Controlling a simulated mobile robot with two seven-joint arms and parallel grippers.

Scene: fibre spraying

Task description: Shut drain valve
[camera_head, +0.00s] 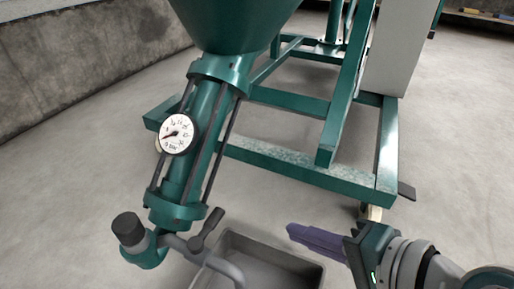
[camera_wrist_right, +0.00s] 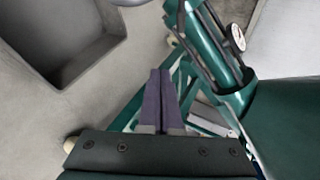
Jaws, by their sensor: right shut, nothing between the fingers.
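The drain valve shows in the head view as a short dark lever handle (camera_head: 207,229) on the grey pipework at the foot of the green pump cylinder (camera_head: 205,130). A curved grey outlet pipe (camera_head: 226,268) runs from it over a grey tray (camera_head: 312,272). My right gripper (camera_head: 291,231) is to the right of the lever, apart from it, pointing left above the tray's right side. Its purple fingers are shut together and empty; they also show in the right wrist view (camera_wrist_right: 160,73). My left gripper is in neither view.
A round pressure gauge (camera_head: 176,134) sits on the cylinder, below a green hopper (camera_head: 232,20). A black cap (camera_head: 128,229) is left of the lever. A green frame (camera_head: 300,172) stands behind. The concrete floor is clear between the frame and tray.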

